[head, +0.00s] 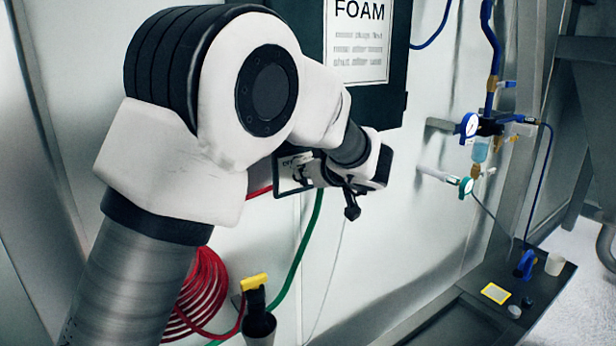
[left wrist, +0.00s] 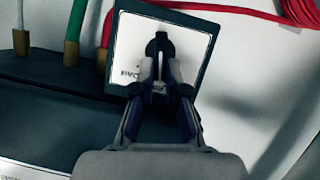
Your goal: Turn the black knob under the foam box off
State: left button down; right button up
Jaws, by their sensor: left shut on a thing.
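The foam box (head: 393,104) is a dark box on the pale wall, with a white FOAM sign (head: 358,42) on its front. Under it is a small dark-framed white label plate (head: 290,173), partly covered by my left arm. In the left wrist view the plate (left wrist: 186,40) shows a black knob (left wrist: 160,40) in its middle. My left gripper (left wrist: 160,62) has its fingers closed together on the knob. In the head view my left gripper (head: 312,172) is at the plate, and I cannot make out the knob there. My right gripper is in neither view.
Red and green hoses (head: 302,245) run down below the box. A coiled red hose (head: 202,290) and a yellow-topped black nozzle (head: 258,315) are at lower left. Gauges and valves (head: 478,128) are on the right wall, above a dark ledge (head: 455,320) with small items.

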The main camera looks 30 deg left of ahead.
pick_arm(q)
jog(key=n+t+b, duration=0.1)
jog(key=b, duration=0.2)
jog(key=n+t+b, duration=0.1)
jog(key=n+b, duration=0.1)
jog(key=s+f+n+t+b, duration=0.1)
jog(key=b, duration=0.2)
jog(key=shift+a+n+h+b, duration=0.25)
jog(key=shift+n+h+b, duration=0.05)
jog(key=shift+n+b, duration=0.1)
jog(key=c, duration=1.3)
grip_release()
jog(key=shift+c, duration=0.2)
jog(key=shift+o, duration=0.7)
jog(key=shift+w+a, duration=0.1)
jog(key=shift+r, duration=0.1)
